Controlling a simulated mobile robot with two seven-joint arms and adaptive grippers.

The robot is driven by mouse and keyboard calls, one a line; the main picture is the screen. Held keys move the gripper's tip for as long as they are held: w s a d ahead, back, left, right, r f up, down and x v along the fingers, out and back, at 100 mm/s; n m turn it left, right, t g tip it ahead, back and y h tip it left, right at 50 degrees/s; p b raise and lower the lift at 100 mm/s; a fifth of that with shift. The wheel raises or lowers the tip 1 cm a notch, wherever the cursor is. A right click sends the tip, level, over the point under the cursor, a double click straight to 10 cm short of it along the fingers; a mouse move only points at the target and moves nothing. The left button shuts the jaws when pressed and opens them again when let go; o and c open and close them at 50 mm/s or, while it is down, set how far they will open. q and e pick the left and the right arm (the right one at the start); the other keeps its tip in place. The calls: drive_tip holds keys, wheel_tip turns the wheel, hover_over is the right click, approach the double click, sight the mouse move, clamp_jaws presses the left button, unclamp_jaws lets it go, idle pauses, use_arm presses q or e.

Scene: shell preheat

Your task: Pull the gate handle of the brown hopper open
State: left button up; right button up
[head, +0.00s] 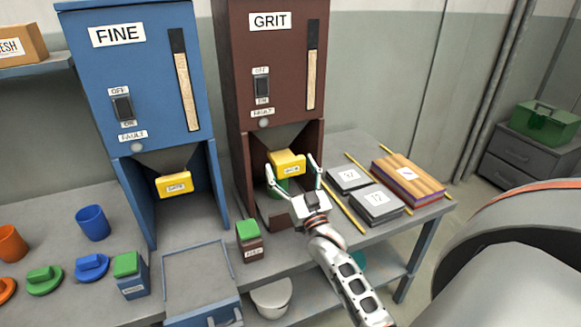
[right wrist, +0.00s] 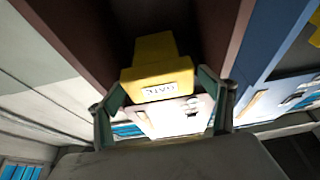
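The brown hopper (head: 272,60), labelled GRIT, stands at the back of the bench. Its yellow gate handle (head: 288,162) is under the hopper's funnel. It also shows as a yellow block with a GATE label in the right wrist view (right wrist: 157,72). My right gripper (head: 291,166) reaches up to the handle from the front. Its fingers are spread, one on each side of the handle, and it holds nothing. In the right wrist view the fingertips (right wrist: 160,82) flank the handle's label end; I cannot tell if either touches. My left gripper is not in view.
The blue FINE hopper (head: 130,70) with its own yellow handle (head: 173,185) stands to the left. A green-lidded brown box (head: 249,241) stands left of my right gripper. Grey pads (head: 376,201) and a wooden stack (head: 408,179) lie to the right. A green object sits partly hidden under the brown hopper.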

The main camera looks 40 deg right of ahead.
drive_tip(key=v, duration=1.2)
drive_tip(key=shift+f, duration=0.1)
